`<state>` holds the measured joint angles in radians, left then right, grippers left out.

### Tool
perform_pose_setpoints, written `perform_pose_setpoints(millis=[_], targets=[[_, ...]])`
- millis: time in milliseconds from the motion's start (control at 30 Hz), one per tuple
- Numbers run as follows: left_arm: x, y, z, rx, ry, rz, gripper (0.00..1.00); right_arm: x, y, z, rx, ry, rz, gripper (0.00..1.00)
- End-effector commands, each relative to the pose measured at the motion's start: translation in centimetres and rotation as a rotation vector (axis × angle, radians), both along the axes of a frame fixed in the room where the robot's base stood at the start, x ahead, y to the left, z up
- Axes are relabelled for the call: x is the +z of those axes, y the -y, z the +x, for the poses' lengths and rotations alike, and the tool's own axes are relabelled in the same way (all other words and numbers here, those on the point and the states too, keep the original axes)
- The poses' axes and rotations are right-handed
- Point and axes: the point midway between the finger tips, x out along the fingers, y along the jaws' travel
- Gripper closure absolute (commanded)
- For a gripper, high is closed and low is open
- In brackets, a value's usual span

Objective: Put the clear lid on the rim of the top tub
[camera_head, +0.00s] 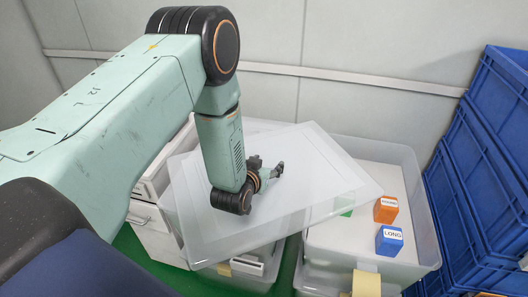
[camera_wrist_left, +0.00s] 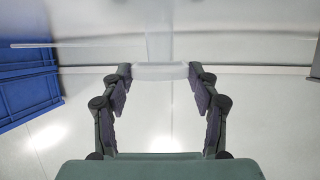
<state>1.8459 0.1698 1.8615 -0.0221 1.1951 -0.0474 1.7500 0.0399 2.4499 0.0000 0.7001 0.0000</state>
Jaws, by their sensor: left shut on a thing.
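The clear lid (camera_head: 325,165) is a large translucent sheet, turned askew in the head view. It hangs over the left tub and overlaps the left part of the right tub. My left gripper (camera_head: 274,172) is near the lid's middle; in the left wrist view its fingers (camera_wrist_left: 160,72) are shut on a pale translucent raised part of the lid (camera_wrist_left: 160,71). The right clear tub (camera_head: 427,225) is open on its right side, with blocks inside. The left clear tub (camera_head: 240,280) is mostly hidden under the lid and arm. The gap between lid and rims is hard to judge. My right gripper is out of view.
An orange block (camera_head: 385,210) and a blue block (camera_head: 389,241) marked LONG are in the right tub; a green piece shows through the lid. Blue crates (camera_head: 480,160) stand close at the right. White drawers (camera_head: 150,225) stand at the left, and a wall is behind.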

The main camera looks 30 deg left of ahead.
Motion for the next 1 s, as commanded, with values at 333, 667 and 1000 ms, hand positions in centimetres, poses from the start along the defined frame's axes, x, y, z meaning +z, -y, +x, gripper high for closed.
perform_pose_setpoints(millis=[333,667,1000], targets=[[-0.9,6.2,-9.1,-0.428,0.0,-0.008,1.0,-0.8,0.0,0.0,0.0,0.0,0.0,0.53],[3.6,11.8,-17.6,-0.649,0.007,-0.002,1.0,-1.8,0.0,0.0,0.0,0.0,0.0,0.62],[4.4,11.6,-17.7,-0.623,0.004,0.002,1.0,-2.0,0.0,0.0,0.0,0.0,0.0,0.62]])
